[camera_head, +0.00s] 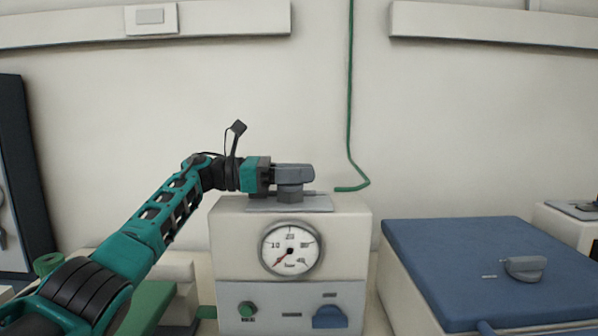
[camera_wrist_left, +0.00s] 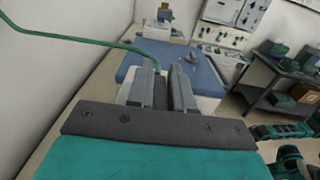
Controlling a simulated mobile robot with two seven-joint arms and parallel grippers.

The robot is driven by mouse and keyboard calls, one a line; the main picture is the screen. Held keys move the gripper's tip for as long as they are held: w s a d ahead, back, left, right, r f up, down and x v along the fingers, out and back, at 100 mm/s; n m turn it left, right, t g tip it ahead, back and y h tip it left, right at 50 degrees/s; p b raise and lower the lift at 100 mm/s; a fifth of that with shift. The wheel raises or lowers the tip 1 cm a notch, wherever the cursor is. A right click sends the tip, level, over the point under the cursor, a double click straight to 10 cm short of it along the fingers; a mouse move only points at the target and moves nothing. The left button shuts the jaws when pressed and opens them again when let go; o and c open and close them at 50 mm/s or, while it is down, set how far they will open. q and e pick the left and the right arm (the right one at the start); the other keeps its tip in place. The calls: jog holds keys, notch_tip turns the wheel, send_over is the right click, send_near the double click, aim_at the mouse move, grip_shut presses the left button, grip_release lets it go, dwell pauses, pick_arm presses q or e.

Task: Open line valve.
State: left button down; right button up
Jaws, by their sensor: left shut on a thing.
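The line valve's grey handle (camera_head: 295,172) is on a grey plate on top of a white box (camera_head: 225,235) with a round gauge (camera_head: 290,249). The gauge needle points to the lower left. My left gripper (camera_head: 272,181) reaches in from the left at the handle, shut on it. In the left wrist view, the two grey fingers of my left gripper (camera_wrist_left: 164,92) stand close together with grey handle material between them. The fingers hide part of the handle.
A green line (camera_head: 350,100) runs down the wall and bends toward the valve. A blue-topped unit (camera_head: 450,255) with another grey handle (camera_head: 525,268) stands to the right. A green knob (camera_head: 247,309) and a blue knob (camera_head: 329,317) are on the box front.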

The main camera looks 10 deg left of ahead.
pick_arm(q)
jog(key=shift+g, duration=0.3)
pick_arm(e)
jog(key=shift+s+f, duration=0.25)
jog(key=shift+s, duration=0.05)
pick_arm(q)
jog(key=shift+s+f, duration=0.1)
jog(key=c, duration=1.1)
grip_release()
pick_arm(e)
jog(key=shift+w+a+r, duration=0.1)
jog(key=shift+w+r, duration=0.1)
jog(key=shift+r, duration=0.05)
pick_arm(q)
jog(key=shift+a, duration=0.25)
jog(key=a, duration=0.3)
jog(key=s+a, duration=0.1)
jog(key=a, duration=0.3)
jog(key=s+a, duration=0.1)
jog(key=a, duration=0.3)
jog(key=shift+a, duration=0.25)
jog(key=shift+s+a, duration=0.15)
jog(key=shift+a, duration=0.25)
